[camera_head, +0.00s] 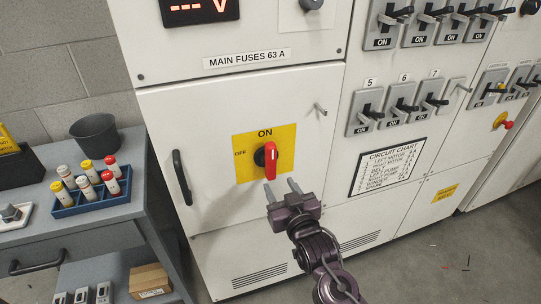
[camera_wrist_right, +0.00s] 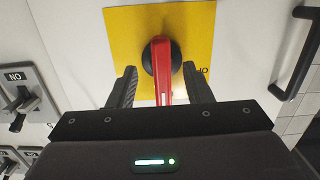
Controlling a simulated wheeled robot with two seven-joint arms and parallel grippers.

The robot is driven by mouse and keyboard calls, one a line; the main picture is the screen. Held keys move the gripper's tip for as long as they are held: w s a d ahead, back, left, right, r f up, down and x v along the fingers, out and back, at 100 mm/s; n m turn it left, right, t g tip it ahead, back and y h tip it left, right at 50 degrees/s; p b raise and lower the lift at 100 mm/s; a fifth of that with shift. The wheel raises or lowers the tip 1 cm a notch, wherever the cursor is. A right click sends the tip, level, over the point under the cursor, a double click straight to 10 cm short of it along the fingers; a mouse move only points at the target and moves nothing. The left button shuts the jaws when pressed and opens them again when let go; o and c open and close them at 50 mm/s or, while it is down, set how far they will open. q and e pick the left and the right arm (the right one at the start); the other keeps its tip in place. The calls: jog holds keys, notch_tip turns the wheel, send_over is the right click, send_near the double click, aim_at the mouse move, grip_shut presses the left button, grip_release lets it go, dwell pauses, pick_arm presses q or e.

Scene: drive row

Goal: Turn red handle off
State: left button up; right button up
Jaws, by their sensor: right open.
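The red handle (camera_head: 270,160) sits on a black round base on a yellow plate (camera_head: 248,170) on the white cabinet door. The plate reads ON at the top and OFF at the left, and the handle stands roughly upright toward ON. My right gripper (camera_head: 282,190) is just below the handle, open, fingers pointing at the panel. In the right wrist view, the red handle (camera_wrist_right: 163,72) shows between the open fingers (camera_wrist_right: 160,88), with a gap on each side. I cannot tell whether they reach its depth. My left gripper is not in view.
A black door handle (camera_head: 181,177) is left of the plate. A small metal latch (camera_head: 320,109) sticks out at the upper right. Breaker switches (camera_head: 400,104) are to the right. A grey cart (camera_head: 104,222) with a blue rack (camera_head: 92,202) of fuses stands at the left.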

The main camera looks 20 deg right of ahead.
aim_at(273, 157)
notch_tip(273, 157, up, 5)
jog(key=t, duration=0.1)
jog(key=w, duration=0.2)
jog(key=w+p, duration=0.1)
jog(key=w, duration=0.2)
jog(key=shift+w+a+r, duration=0.15)
jog(key=shift+w+r, duration=0.05)
jog(key=shift+w, duration=0.15)
jog(key=shift+w+f+p, duration=0.1)
jog(key=shift+w+p, duration=0.25)
jog(key=shift+w, duration=0.4)
grip_shut()
